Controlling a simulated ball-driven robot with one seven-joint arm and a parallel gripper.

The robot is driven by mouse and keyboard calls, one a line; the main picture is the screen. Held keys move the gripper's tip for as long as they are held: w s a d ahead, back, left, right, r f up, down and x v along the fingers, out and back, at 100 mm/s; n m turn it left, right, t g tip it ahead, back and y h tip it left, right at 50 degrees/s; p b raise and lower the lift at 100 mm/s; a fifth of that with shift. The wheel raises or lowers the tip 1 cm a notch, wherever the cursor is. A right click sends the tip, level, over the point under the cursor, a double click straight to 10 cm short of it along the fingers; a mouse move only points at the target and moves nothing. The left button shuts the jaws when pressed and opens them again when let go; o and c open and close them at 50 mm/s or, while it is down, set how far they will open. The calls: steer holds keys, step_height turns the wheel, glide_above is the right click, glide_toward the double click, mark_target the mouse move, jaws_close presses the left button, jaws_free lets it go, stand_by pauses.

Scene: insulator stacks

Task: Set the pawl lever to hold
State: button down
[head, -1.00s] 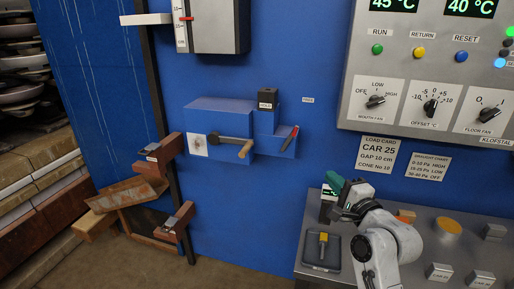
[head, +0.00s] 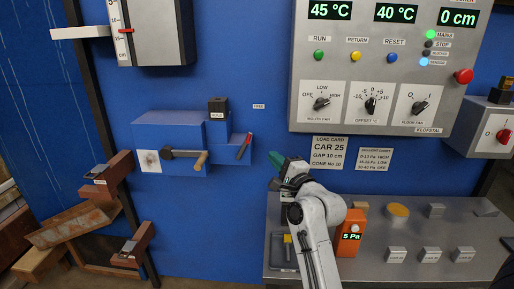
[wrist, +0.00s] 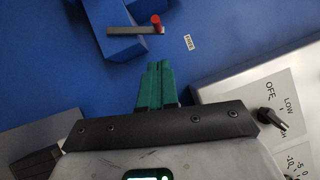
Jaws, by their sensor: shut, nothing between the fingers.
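The pawl lever (head: 244,146) is a short bar with a red end on the right side of a blue box on the blue wall. Its red end points up and right, toward the FREE label (head: 258,106). The HOLD label (head: 217,114) is on a black block up and left of it. In the wrist view the lever (wrist: 135,31) is a grey bar with a red knob, clear of my fingers. My gripper (head: 283,173) has green fingers, shut and empty, right of and below the lever. The fingers (wrist: 155,86) are side by side in the wrist view.
A crank with a wooden handle (head: 200,161) sticks out left of the lever. The control panel (head: 300,110) hangs up and right of my gripper. A grey desk (head: 385,262) with blocks and an orange 5 Pa meter (head: 349,237) stands below.

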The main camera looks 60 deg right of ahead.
steer(key=w+d+r+p, duration=0.1)
steer(key=w, duration=0.5)
steer(key=shift+w+r, duration=0.2)
steer(key=shift+w, duration=0.1)
steer(key=shift+d, duration=0.1)
